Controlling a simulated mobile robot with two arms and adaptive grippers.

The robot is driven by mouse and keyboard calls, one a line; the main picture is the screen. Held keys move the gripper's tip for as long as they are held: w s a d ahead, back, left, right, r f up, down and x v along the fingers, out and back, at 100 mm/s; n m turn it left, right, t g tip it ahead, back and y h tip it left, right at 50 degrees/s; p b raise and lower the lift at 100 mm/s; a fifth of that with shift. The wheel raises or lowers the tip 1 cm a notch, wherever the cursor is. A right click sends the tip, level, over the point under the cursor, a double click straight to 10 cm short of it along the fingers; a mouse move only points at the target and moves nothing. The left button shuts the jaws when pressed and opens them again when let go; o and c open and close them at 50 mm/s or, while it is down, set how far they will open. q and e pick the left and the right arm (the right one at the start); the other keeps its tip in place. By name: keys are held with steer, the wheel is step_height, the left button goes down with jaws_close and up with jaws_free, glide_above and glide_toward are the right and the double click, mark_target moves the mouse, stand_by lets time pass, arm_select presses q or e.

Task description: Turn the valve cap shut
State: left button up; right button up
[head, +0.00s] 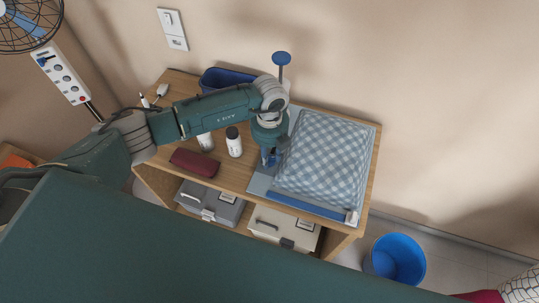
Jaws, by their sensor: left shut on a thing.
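A checkered blue-and-white padded bundle (322,155) lies on a flat grey-blue bag (261,181) on the wooden table. My left arm reaches in from the left, and my left gripper (271,160) points down at the bag's left side, close beside the bundle. It is shut on a small blue piece, which looks like the valve cap (272,158). The fingers hide most of it, so I cannot tell how far it is turned. My right gripper is not in view.
A blue-topped upright rod (281,60) stands behind my arm. A dark blue bin (224,79), a white bottle (234,143) and a dark red case (195,163) are on the table (226,179). Boxes fill the shelf below. A blue bucket (396,260) stands on the floor at right.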

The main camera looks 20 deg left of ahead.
arm_select(q)
steer(key=n, duration=0.2)
steer(key=shift+n, duration=0.3)
steer(key=o, duration=1.1)
steer(key=shift+o, duration=0.2)
step_height(320, 180, up, 12)
